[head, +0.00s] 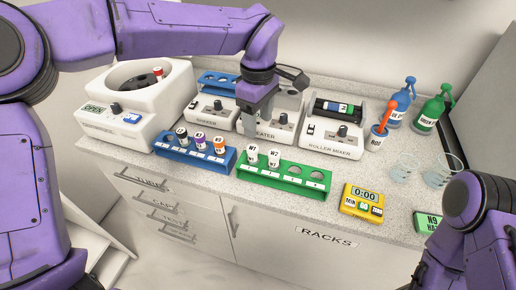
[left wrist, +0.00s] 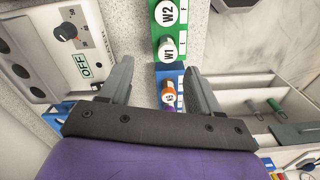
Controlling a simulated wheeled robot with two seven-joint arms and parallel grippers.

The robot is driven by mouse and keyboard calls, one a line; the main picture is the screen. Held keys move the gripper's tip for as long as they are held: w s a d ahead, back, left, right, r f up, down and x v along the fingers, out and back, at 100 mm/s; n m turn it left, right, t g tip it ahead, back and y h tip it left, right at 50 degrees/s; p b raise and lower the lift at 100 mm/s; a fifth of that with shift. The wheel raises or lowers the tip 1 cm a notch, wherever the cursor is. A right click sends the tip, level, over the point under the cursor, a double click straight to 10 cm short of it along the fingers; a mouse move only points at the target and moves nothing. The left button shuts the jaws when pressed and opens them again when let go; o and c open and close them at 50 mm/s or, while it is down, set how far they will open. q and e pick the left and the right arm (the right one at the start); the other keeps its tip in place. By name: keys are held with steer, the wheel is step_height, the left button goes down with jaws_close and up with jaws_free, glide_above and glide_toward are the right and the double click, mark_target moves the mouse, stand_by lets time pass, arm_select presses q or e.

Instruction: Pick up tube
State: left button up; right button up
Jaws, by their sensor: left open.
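The blue rack (head: 168,154) holds tubes with a black cap (head: 181,133), a purple cap (head: 199,137) and an orange cap (head: 219,143). The green rack (head: 300,188) holds white-capped tubes W1 (head: 252,152) and W2 (head: 273,157). A red-capped tube (head: 158,73) stands in the centrifuge. My left gripper (head: 257,112) hangs in front of the heater, behind the racks, open and empty. In the left wrist view its fingers (left wrist: 160,78) are spread, with the orange-capped tube (left wrist: 168,97) in the gap beyond them, apart from both. W1 (left wrist: 168,47) lies further up. My right gripper is out of view.
The centrifuge (head: 130,125), shaker (head: 209,112), heater and roller mixer (head: 330,140) line the back of the counter. A yellow timer (head: 362,202), beakers (head: 405,166) and blue and green bottles (head: 432,108) stand at right. The front counter strip is mostly clear.

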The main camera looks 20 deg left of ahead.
arm_select(q)
glide_above(253, 148)
steer(key=f, duration=0.2)
steer(key=d+f, duration=0.1)
steer(key=f, duration=0.1)
steer(key=shift+w, duration=0.1)
steer(key=f+p, duration=0.1)
steer(key=f, duration=0.1)
steer(key=a+f, duration=0.1)
steer(key=f, duration=0.2)
steer(key=shift+f+p, duration=0.1)
steer(key=shift+p, duration=0.25)
steer(key=shift+f, duration=0.45)
steer(key=c, duration=1.1)
